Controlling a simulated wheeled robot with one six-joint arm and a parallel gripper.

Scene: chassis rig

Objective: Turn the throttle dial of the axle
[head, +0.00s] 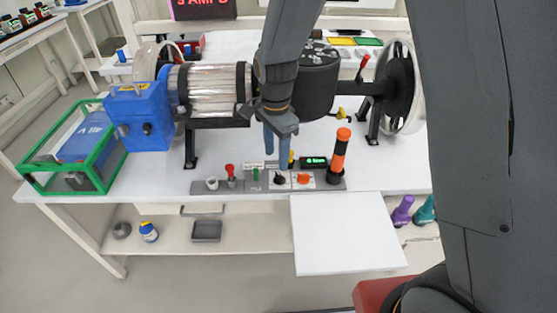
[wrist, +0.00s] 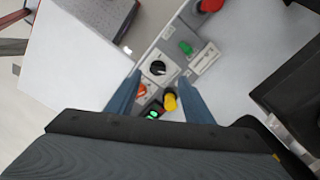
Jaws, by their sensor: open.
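A grey control strip (head: 205,187) lies along the front of the white table, before the axle assembly (head: 215,88). A black round dial (head: 279,179) with a pointer sits on a white plate; no readable label shows whether it is the throttle dial. It also shows in the wrist view (wrist: 158,68). An orange knob (head: 304,179) is right of it. My gripper (head: 276,160) is open and empty, pointing down above the strip. In the wrist view the black dial lies between and slightly beyond my fingertips (wrist: 160,79); contact is not visible.
Close by are a yellow knob (wrist: 170,102), a green switch (wrist: 185,48), a red-topped lever (head: 230,170), a small green-lit display (head: 315,161) and a tall orange-black cylinder (head: 340,150). A white board (head: 345,235) juts out in front. A blue housing (head: 140,115) stands left.

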